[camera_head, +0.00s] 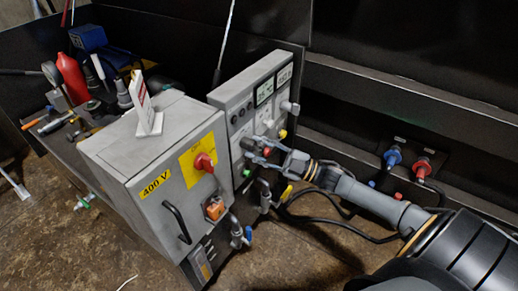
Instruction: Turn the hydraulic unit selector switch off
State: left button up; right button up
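The grey hydraulic unit control panel (232,97) stands upright behind a grey box, with small displays, knobs and buttons on its face. A grey knob (290,107) sits at its right side, with a yellow knob (282,134) below. I cannot tell which control is the selector switch or how it is set. A red rotary handle (204,162) sits on a yellow plate on the 400 V box. My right gripper (254,146) is in front of the panel's lower part and hides some of it. Its finger gap and any contact are too small to tell. My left gripper is not in view.
The 400 V box (130,160) has a black door handle (177,222) and carries a white sign (146,108). Valves (240,232) and hoses lie below my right arm. Blue (393,156) and red (423,167) fittings are at right. A cluttered bench is at left.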

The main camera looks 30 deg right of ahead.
jog(key=shift+c, duration=0.2)
grip_shut()
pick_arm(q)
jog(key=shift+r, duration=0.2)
pick_arm(e)
jog(key=shift+m, duration=0.3)
jog(key=m+t+h+p, duration=0.1)
jog(key=m+p, duration=0.1)
jog(key=m, duration=0.1)
jog(key=shift+r+t, duration=0.1)
jog(key=shift+t, duration=0.2)
jog(key=m+t+h+p, duration=0.1)
jog(key=m, duration=0.3)
jog(key=m+t+h+p, duration=0.1)
jog(key=m+h+p, duration=0.1)
jog(key=m, duration=0.2)
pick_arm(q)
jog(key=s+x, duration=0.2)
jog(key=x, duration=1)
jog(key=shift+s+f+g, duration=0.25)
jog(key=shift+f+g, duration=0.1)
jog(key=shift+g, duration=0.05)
pick_arm(e)
jog(key=shift+f+m+t+h, duration=0.2)
jog(key=shift+m+t+h, duration=0.2)
jog(key=shift+m+h, duration=0.15)
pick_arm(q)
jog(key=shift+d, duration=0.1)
pick_arm(e)
jog(key=shift+s, duration=0.1)
